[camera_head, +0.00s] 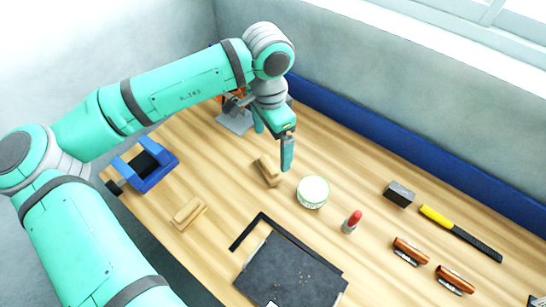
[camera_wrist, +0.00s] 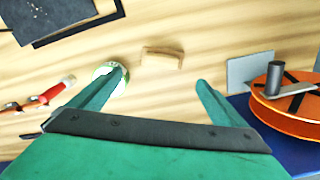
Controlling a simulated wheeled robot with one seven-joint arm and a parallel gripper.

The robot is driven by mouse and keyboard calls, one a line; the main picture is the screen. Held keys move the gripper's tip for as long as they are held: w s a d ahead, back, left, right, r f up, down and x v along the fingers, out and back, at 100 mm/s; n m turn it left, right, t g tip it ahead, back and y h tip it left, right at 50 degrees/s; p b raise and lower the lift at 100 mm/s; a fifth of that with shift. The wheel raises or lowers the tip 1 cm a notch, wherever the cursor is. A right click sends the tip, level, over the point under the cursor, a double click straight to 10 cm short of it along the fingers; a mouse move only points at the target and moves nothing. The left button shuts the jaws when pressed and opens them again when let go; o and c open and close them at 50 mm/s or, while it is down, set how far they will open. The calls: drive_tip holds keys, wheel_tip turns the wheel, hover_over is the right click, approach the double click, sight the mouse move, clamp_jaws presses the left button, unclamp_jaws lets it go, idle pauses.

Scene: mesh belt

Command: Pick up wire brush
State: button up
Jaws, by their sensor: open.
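My gripper (camera_head: 274,147) is open and empty, pointing down above the table. In the wrist view its fingers (camera_wrist: 163,82) are spread wide. A small wooden block-like piece (camera_head: 268,172) lies below the fingers; it also shows in the wrist view (camera_wrist: 162,58), framed beyond the fingertips. A tool with a yellow handle and a long dark textured strip (camera_head: 462,233) lies far to the right. I cannot tell for certain which of these is the wire brush.
A white-green tin (camera_head: 313,190) and a red-tipped tube (camera_head: 351,222) stand right of my gripper. A grey block (camera_head: 399,193), a dark slab (camera_head: 290,275), another wooden piece (camera_head: 188,212) and a blue frame (camera_head: 148,165) lie around. An orange spool (camera_wrist: 285,100) is close by.

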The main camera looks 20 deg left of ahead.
sight(268, 164)
drive_tip(key=shift+a+f, duration=0.1)
drive_tip(key=shift+a, duration=0.3)
wheel_tip(268, 164, down, 5)
drive_tip(key=shift+s+f, duration=0.2)
drive_tip(key=shift+f, duration=2.5)
drive_tip(key=c, duration=1.3)
drive_tip(key=shift+r, duration=0.15)
drive_tip(key=shift+r, duration=0.2)
drive_tip(key=r, duration=0.3)
drive_tip(key=shift+s+d+r, duration=0.15)
drive_tip(key=shift+s+d, duration=0.05)
drive_tip(key=shift+s, duration=0.15)
drive_tip(key=s+d+r, duration=0.5)
drive_tip(key=s+r, duration=0.4)
drive_tip(key=s, duration=0.3)
drive_tip(key=shift+s, duration=0.15)
